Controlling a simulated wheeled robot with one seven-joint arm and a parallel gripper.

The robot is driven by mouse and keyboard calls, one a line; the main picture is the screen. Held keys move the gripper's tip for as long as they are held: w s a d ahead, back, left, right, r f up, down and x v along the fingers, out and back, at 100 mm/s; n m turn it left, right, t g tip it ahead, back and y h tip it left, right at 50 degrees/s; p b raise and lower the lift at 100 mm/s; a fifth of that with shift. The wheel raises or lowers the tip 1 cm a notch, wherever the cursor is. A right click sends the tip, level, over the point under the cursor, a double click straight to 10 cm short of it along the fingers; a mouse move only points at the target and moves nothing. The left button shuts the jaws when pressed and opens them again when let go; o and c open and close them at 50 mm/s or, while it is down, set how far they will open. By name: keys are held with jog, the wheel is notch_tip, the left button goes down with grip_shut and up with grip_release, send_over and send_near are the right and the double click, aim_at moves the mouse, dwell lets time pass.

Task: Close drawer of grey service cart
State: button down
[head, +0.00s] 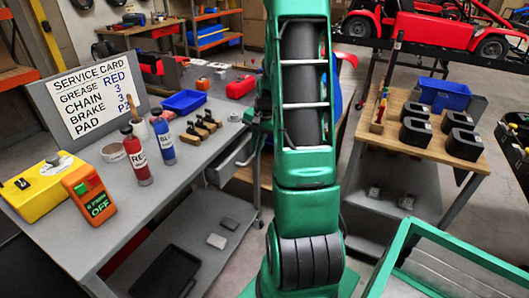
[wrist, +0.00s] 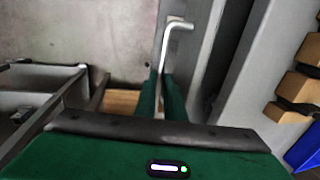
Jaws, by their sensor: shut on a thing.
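The grey service cart (head: 75,228) fills the left of the head view. My arm hides the gripper in the head view.
A wooden-topped table (head: 411,142) stands to the right. Open floor shows between them.

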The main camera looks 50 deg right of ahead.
jog(key=shift+w+a, duration=0.2)
jog(key=shift+w, duration=0.75)
jog(key=c, duration=1.8)
grip_release()
jog(key=shift+c, duration=0.2)
jog(key=shift+s, duration=0.1)
notch_tip(320, 180, up, 11)
jog(key=s, duration=0.1)
jog(key=shift+s+d+f, duration=0.2)
jog(key=shift+s, duration=0.2)
